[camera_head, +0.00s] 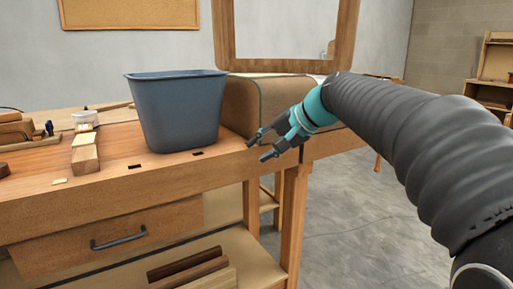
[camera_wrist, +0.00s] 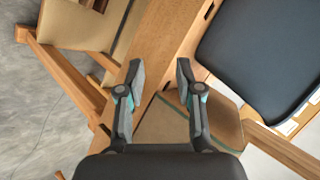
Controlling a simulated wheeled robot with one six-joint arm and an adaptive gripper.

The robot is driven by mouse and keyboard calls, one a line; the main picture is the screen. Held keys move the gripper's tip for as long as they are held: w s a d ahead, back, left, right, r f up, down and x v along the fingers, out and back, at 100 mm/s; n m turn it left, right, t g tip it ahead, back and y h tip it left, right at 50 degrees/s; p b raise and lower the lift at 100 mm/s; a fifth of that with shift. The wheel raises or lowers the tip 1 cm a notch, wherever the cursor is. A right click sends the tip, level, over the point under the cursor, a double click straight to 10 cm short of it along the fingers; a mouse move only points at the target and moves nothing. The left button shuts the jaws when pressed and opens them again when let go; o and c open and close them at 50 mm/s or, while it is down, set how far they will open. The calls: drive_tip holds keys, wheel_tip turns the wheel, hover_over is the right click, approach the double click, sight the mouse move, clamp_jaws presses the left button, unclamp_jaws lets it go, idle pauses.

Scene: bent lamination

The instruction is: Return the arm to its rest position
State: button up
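My gripper (camera_head: 260,147) is at the front right of the workbench (camera_head: 120,190), just off its front edge, in the head view. Its two fingers are spread apart with nothing between them. In the wrist view my gripper (camera_wrist: 159,75) also shows open and empty, above the bench's wooden edge. My arm reaches in from the right side of the head view. The bent lamination (camera_head: 262,98), a brown curved piece with a green line along its edge, stands on the bench behind my gripper. My gripper hides part of it in the head view.
A blue-grey bin (camera_head: 180,110) stands on the bench left of my gripper. A drawer with a black handle (camera_head: 118,238) is below. Open floor (camera_head: 355,215) lies to the right.

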drive_tip(key=s+d+f+n+h, duration=0.2)
drive_tip(key=s+d+f+h, duration=0.2)
drive_tip(key=s+d+f, duration=0.3)
drive_tip(key=s+d+f+n+h, duration=0.1)
drive_tip(key=s+d+f+h, duration=0.3)
drive_tip(key=s+f, duration=1)
drive_tip(key=shift+s+d+f+n, duration=0.15)
drive_tip(key=shift+s+d, duration=0.7)
drive_tip(key=shift+s, duration=1.15)
drive_tip(key=shift+s+d+n, duration=0.25)
drive_tip(key=shift+s+d, duration=0.55)
drive_tip(key=shift+s, duration=1.15)
